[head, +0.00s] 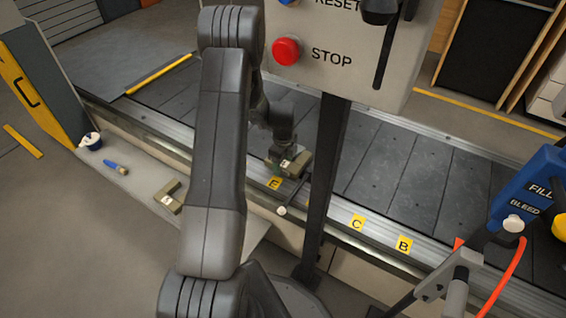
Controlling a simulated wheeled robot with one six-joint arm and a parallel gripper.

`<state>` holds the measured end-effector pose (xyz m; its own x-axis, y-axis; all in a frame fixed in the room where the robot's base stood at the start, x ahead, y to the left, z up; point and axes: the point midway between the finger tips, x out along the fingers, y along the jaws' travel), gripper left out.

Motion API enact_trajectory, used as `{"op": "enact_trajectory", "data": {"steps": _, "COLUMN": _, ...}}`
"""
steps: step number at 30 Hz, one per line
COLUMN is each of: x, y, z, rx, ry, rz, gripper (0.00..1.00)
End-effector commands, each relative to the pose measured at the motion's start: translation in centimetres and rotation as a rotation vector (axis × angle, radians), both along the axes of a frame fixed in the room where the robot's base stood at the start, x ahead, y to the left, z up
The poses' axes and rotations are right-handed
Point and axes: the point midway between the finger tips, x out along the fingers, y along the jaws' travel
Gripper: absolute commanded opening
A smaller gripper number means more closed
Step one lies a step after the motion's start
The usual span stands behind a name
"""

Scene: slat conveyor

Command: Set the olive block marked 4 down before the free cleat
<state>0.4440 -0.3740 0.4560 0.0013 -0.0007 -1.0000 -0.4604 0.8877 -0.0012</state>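An olive block (298,164) with a small pale label is at my gripper (284,157), above the near edge of the conveyor, by the yellow E tag. The dark fingers appear closed around it; their far side is hidden. The mark is too small to read surely. A second olive block (168,198), also with a pale label, lies on the grey side shelf (142,187), apart from the gripper. The slat conveyor (425,180) runs across behind my arm. I cannot surely make out a free cleat on it; my arm and the control post hide part of the belt.
The control panel (345,85) with its red STOP button (286,51) stands on a dark post (326,170) just right of the gripper. Tags C (357,224) and B (404,245) mark the near rail. A blue fill-bleed unit (530,190) stands right. Slats right of the post look bare.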

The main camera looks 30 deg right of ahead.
Motion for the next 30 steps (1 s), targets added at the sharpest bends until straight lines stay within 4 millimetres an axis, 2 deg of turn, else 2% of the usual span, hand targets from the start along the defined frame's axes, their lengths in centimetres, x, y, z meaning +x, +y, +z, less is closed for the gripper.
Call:
{"op": "enact_trajectory", "data": {"steps": 8, "x": -0.1, "y": 0.0, "z": -0.1, "rx": 0.001, "ry": 0.002, "rz": 0.000, "gripper": 0.66}}
{"op": "enact_trajectory", "data": {"steps": 13, "x": 0.0, "y": 0.0, "z": 1.3, "rx": 0.000, "ry": -0.001, "rz": 0.000, "gripper": 0.66}}
{"op": "enact_trajectory", "data": {"steps": 17, "x": 0.0, "y": 0.0, "z": 3.8, "rx": -0.002, "ry": -0.002, "rz": 0.000, "gripper": 0.66}}
{"op": "enact_trajectory", "data": {"steps": 24, "x": 0.0, "y": 0.0, "z": 9.4, "rx": -0.001, "ry": -0.002, "rz": 0.000, "gripper": 0.66}}
{"op": "enact_trajectory", "data": {"steps": 30, "x": 0.0, "y": 0.0, "z": 12.6, "rx": -0.001, "ry": -0.002, "rz": 0.000, "gripper": 0.66}}
